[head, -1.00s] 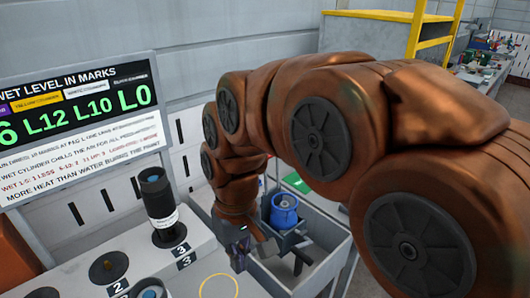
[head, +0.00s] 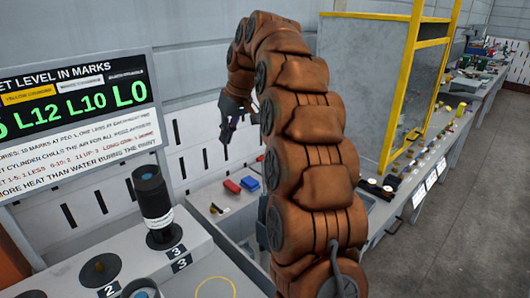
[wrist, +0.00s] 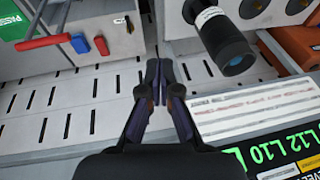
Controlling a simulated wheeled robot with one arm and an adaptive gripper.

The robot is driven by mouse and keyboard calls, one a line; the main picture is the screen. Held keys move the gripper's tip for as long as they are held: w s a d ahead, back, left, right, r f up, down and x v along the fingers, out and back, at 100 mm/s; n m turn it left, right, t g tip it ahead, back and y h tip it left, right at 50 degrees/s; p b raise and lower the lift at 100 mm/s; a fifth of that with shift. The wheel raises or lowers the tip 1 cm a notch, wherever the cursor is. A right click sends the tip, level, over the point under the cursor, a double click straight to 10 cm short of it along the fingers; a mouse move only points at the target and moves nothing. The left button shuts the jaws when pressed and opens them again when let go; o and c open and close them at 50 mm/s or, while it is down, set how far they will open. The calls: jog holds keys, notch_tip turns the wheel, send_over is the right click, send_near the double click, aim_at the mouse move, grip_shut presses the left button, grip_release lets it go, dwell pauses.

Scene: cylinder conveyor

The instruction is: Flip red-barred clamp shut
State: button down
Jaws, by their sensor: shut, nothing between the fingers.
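A thin red bar (wrist: 42,43) crosses a grey rod at the upper left of the wrist view. It looks like part of the red-barred clamp, but its frame is mostly cut off, so I cannot tell whether it is open or shut. In the head view I cannot make the clamp out; my arm covers the area right of the bench. My gripper (head: 230,132) is raised in front of the white slotted wall panel. In the wrist view my gripper (wrist: 158,78) has its dark fingers together, empty, and apart from the bar.
A red block (head: 232,186) and a blue block (head: 250,184) sit on a grey ledge. A black cylinder (head: 153,200) stands on the bench near the marks display (head: 80,110). A yellow-framed enclosure (head: 400,90) stands at the right.

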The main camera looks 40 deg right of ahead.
jog(key=w+d+f+t+b, duration=0.1)
jog(key=w+d, duration=0.2)
jog(key=d, duration=0.6)
jog(key=w+d+f+t+h+b, duration=0.1)
jog(key=w+d, duration=0.3)
jog(key=d, duration=0.4)
jog(key=shift+d+f+b, duration=0.3)
jog(key=shift+d+f, duration=0.1)
jog(key=shift+f, duration=0.4)
notch_tip(320, 180, down, 9)
jog(key=p, duration=0.1)
jog(key=shift+w+f, duration=0.15)
jog(key=shift+a, duration=0.1)
jog(key=shift+s+f+t+b, duration=0.15)
jog(key=shift+s+t+b, duration=0.05)
jog(key=shift+t+b, duration=0.15)
